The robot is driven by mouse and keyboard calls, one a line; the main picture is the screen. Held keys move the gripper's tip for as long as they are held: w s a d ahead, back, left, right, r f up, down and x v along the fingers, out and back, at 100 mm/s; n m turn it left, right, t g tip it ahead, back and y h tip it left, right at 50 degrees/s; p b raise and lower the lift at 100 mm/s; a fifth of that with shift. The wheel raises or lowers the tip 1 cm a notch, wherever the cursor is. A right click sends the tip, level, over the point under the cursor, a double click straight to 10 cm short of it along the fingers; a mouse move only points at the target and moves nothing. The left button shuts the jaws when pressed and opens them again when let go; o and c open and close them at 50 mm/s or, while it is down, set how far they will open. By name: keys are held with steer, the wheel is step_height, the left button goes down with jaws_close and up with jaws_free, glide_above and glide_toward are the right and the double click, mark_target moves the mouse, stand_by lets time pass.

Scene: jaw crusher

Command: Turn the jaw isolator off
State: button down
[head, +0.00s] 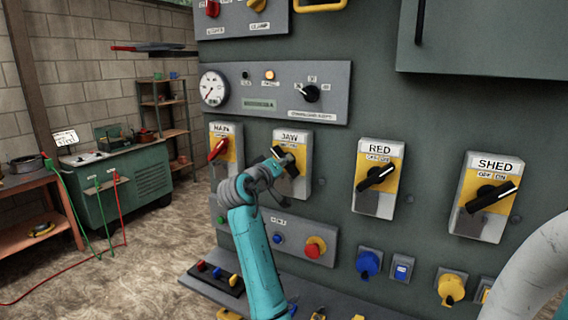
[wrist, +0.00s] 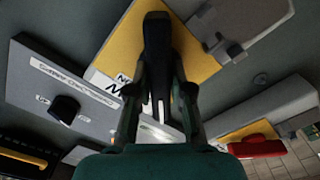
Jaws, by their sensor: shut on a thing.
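The jaw isolator (head: 294,140) is a grey box with a yellow plate labelled JAW, second from left in the head view's row. Its black handle (wrist: 157,45) stands out across the yellow plate (wrist: 192,55) in the wrist view. My gripper (wrist: 158,98) is shut on this handle, one finger on each side. In the head view my gripper (head: 284,163) is at the front of the jaw isolator and covers its lower part. A dark handle tip shows at its upper left. The handle's exact angle against the OFF and ON marks is hard to tell.
The main isolator (head: 221,150) with a red handle is close on the left. The RED isolator (head: 378,178) and SHED isolator (head: 487,196) are to the right. A gauge panel (head: 275,92) is above; a red button (head: 315,246) is below. A green cabinet (head: 118,180) stands at left.

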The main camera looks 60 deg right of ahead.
stand_by(0.4)
steer(key=c, duration=1)
jaws_free()
steer(key=shift+c, duration=0.2)
steer(key=a, duration=1.2)
steer(key=shift+s, duration=0.4)
